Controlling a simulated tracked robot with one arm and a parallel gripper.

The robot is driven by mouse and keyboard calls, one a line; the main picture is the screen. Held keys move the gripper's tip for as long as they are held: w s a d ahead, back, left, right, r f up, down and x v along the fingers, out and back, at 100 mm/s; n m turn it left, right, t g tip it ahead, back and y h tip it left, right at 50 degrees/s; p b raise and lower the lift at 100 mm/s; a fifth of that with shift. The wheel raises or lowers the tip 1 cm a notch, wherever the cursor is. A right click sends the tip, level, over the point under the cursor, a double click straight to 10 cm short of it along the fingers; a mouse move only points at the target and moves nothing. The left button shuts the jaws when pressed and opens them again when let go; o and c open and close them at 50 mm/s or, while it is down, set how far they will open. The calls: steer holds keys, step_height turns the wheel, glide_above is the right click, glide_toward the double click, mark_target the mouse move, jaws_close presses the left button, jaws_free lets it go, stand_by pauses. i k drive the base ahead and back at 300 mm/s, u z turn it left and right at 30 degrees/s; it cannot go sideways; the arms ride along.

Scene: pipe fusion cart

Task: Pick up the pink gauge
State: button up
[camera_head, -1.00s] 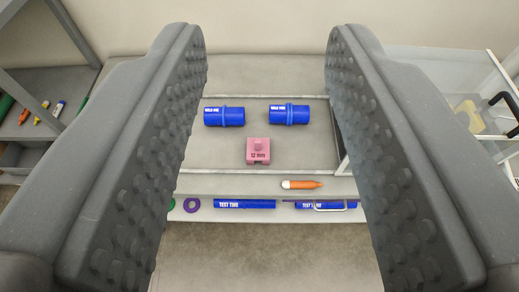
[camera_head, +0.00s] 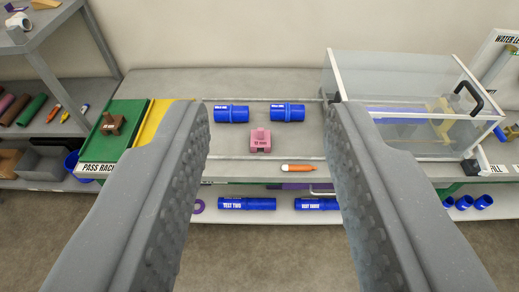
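The pink gauge (camera_head: 260,141) is a small block with a knob on top and a dark size label on its front. It stands on the grey cart top, in front of two blue pipe pieces. My gripper (camera_head: 264,112) is open, its two dark studded fingers wide apart at the left and right of the picture. The gauge shows in the gap between the fingers, farther off and touching neither. Nothing is held.
Blue pipes (camera_head: 231,114) and (camera_head: 287,112) lie behind the gauge; an orange marker (camera_head: 302,168) lies in front. A clear tank (camera_head: 400,95) stands right. A green-and-yellow rack (camera_head: 122,140) holds a brown block (camera_head: 113,123) left. A lower shelf (camera_head: 285,213) holds labelled blue tubes.

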mark_target(261, 138)
steer(key=z, duration=0.05)
steer(key=i, duration=1.25)
steer(key=u, duration=0.6)
